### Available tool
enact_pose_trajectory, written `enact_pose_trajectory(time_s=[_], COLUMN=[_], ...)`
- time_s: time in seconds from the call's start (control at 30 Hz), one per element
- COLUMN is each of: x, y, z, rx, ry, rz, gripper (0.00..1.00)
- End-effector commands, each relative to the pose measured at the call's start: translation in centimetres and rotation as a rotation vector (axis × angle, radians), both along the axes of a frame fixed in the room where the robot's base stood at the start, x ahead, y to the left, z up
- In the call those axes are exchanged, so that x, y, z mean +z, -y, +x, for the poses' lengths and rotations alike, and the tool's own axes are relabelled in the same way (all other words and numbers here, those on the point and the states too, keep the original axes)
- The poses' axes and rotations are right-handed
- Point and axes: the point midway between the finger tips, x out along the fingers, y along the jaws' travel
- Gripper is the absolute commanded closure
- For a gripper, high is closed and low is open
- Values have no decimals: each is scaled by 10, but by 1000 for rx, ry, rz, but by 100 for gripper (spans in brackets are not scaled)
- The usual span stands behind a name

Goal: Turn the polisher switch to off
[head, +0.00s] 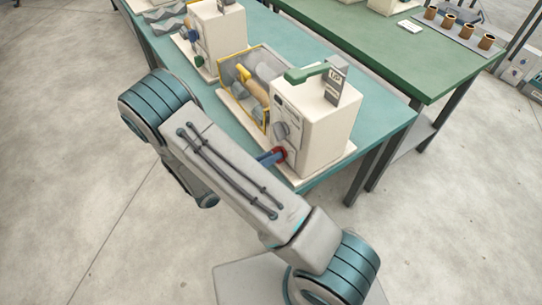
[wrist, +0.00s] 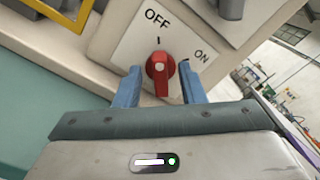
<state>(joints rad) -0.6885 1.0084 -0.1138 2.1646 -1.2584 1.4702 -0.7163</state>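The polisher (head: 322,125) is a cream box machine on the teal table, with its red switch (head: 279,154) low on its side facing my arm. In the wrist view the red knob (wrist: 160,72) sits on a white plate marked OFF above and ON to the upper right. The knob's raised grip looks roughly upright, in line with the short black tick under OFF. My gripper (wrist: 160,69) is open, with one blue finger on each side of the knob and a small gap on both sides. My gripper also shows at the switch in the head view (head: 268,158).
A yellow-framed guard (head: 246,88) with rollers adjoins the polisher. A green lever and a grey sign (head: 336,84) stand on top. Another cream machine (head: 217,32) is farther back on the teal table (head: 382,132). A green table (head: 425,78) stands behind. The floor around is clear.

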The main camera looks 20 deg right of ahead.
Motion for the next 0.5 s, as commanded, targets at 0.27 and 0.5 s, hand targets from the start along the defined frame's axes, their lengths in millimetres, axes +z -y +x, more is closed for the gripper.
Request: enact_pose_trajectory(time_s=[0.27,0.5], x=[-3,-2], y=[-52,-101], z=[-16,-32], rx=[7,4], ry=[1,1], rz=[4,3], gripper=[64,64])
